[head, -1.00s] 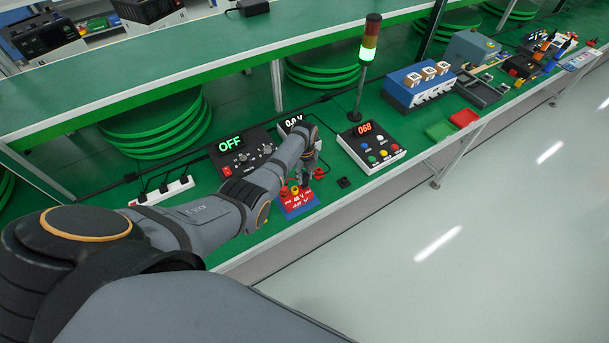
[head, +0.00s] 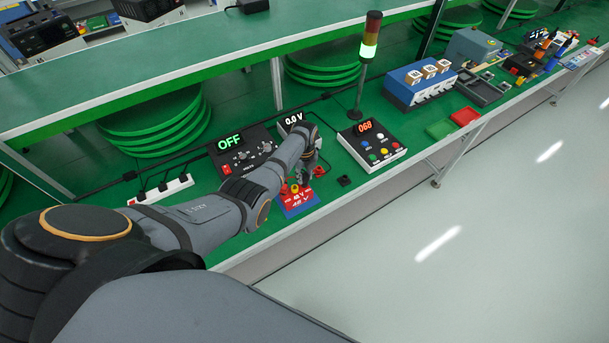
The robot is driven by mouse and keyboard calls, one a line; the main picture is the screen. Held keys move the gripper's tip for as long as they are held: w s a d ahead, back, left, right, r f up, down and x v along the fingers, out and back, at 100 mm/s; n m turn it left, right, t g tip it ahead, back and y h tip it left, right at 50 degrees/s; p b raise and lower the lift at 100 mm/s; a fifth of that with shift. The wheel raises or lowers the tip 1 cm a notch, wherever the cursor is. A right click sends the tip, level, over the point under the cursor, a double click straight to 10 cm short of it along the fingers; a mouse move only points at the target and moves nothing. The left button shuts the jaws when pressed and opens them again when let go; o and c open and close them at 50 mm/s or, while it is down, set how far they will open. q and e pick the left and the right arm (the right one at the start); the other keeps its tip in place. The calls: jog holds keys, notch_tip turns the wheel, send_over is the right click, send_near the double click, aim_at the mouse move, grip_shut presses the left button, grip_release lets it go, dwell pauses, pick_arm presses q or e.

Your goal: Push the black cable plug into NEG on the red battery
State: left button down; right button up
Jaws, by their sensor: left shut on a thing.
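The red battery (head: 299,203), with a red and blue front marked 48 V, sits near the front edge of the green bench. Red and yellow parts show on its top. My left gripper (head: 304,181) points down right over the battery's back edge. It is shut on a small dark thing that looks like the black cable plug, mostly hidden by the fingers and wrist. The NEG socket cannot be made out, nor whether the plug touches it. My right gripper is out of view.
A control box reading OFF (head: 240,155) and a partly hidden 0.0 V meter (head: 291,121) stand behind. A button box reading 068 (head: 371,147) is to the right. A small black block (head: 344,181) and a red piece (head: 319,171) lie close by.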

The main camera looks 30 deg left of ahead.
pick_arm(q)
jog(key=shift+f, duration=0.2)
dwell(0.6)
jog(key=c, duration=1)
grip_release()
jog(key=shift+r+p, duration=2.6)
jog(key=shift+r, duration=1.15)
jog(key=shift+s+f, duration=0.1)
